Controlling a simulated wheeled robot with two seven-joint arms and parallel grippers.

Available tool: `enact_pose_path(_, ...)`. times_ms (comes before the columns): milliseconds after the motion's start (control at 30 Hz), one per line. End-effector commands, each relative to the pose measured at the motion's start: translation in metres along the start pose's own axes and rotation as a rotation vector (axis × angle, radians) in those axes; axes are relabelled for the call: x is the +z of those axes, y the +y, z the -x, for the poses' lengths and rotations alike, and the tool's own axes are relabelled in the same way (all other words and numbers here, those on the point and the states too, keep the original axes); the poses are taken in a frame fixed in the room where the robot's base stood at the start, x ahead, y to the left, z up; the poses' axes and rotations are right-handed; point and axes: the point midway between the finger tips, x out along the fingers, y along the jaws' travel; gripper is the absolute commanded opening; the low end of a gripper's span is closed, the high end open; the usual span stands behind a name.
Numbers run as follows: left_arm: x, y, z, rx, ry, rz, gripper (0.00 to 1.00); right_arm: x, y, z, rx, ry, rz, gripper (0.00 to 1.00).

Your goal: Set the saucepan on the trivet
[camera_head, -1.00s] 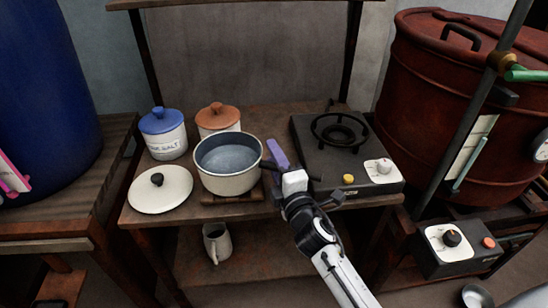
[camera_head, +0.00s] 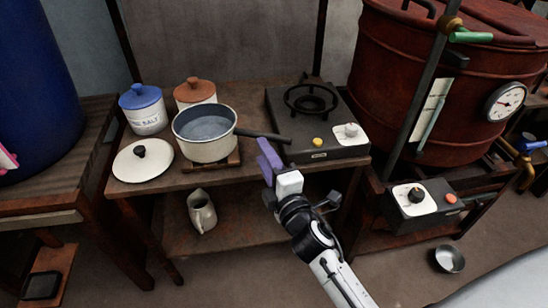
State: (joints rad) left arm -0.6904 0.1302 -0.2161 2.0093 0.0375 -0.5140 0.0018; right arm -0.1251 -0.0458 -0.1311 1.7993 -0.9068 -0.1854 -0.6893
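The saucepan (camera_head: 207,147), cream outside and grey-blue inside, sits upright on the wooden trivet (camera_head: 231,162) on the table's front part. Only the trivet's front and right edge show; the pan hides the rest. The pan's dark handle (camera_head: 262,136) points right, toward the stove. My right gripper (camera_head: 268,160), with purple fingers, is in front of and just below the handle. Its fingers look spread, hold nothing, and appear apart from the handle. My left gripper is out of view.
A white lid (camera_head: 143,168) lies left of the pan. A blue-lidded salt jar (camera_head: 144,116) and a brown-lidded jar (camera_head: 195,92) stand behind. A black stove (camera_head: 330,130) is right. A red vat (camera_head: 420,90) is far right.

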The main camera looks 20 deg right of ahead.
Motion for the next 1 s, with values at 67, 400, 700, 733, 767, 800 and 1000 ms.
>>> enact_pose_path(67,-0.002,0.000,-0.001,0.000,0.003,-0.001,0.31,0.004,-0.028,0.020,-0.072,-0.008,-0.124,0.36)
enact_pose_path(400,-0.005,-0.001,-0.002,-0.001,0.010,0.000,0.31,-0.010,-0.192,0.202,-0.644,-0.268,-1.150,0.36)
enact_pose_path(700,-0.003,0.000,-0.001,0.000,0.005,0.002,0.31,-0.028,-0.216,0.259,-0.801,-0.402,-1.416,0.36)
enact_pose_path(733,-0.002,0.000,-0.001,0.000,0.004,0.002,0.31,-0.028,-0.216,0.259,-0.800,-0.402,-1.415,0.36)
enact_pose_path(767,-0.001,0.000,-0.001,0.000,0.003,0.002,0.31,-0.028,-0.216,0.259,-0.799,-0.401,-1.414,0.36)
enact_pose_path(800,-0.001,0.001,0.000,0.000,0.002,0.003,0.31,-0.028,-0.216,0.258,-0.799,-0.401,-1.413,0.36)
enact_pose_path(1000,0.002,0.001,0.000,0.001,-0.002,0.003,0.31,-0.027,-0.216,0.258,-0.798,-0.399,-1.411,0.36)
